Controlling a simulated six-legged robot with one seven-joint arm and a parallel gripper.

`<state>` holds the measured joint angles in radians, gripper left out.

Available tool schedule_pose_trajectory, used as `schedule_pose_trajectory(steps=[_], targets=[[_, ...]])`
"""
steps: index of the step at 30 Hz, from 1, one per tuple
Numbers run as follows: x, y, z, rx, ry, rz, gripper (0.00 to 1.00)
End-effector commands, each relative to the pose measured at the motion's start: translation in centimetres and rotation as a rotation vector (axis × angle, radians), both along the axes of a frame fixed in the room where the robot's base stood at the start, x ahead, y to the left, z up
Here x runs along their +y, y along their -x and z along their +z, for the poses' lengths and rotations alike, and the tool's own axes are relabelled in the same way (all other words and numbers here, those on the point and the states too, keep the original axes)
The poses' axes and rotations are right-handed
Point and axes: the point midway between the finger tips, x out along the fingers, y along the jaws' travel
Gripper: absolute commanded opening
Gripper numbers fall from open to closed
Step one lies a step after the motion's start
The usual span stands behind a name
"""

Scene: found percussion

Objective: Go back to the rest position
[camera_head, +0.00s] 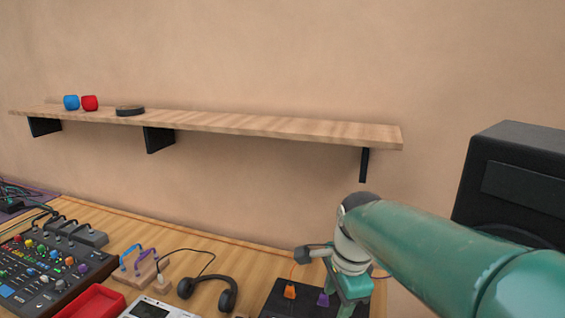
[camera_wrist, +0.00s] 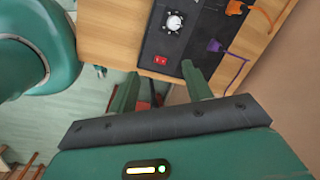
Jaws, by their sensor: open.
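My gripper (camera_wrist: 162,92) shows in the wrist view with its two green fingers spread apart and nothing between them. It hangs near the edge of the wooden table, close to a black box (camera_wrist: 148,44) with a silver knob, a red switch and orange and purple plugs. In the head view my green arm reaches in from the right, and its end is over the same black box (camera_head: 275,303) at the table's right end.
A wall shelf (camera_head: 250,123) holds a blue cup, a red cup and a dark disc. The table (camera_head: 160,232) carries a mixer (camera_head: 50,270), a red tray (camera_head: 92,303), headphones (camera_head: 212,290) and cables. A black speaker (camera_head: 512,185) stands at right. Open floor (camera_wrist: 105,95) shows beside the table.

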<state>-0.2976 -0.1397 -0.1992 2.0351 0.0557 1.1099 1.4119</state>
Motion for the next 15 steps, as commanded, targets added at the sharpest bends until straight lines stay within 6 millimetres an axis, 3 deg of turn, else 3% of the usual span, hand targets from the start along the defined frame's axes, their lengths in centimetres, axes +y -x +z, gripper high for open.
schedule_pose_trajectory(steps=[6,15], targets=[[-2.3,5.5,1.5,-0.179,0.091,0.463,0.49],[-4.3,11.9,1.0,-0.350,0.363,1.056,0.49]])
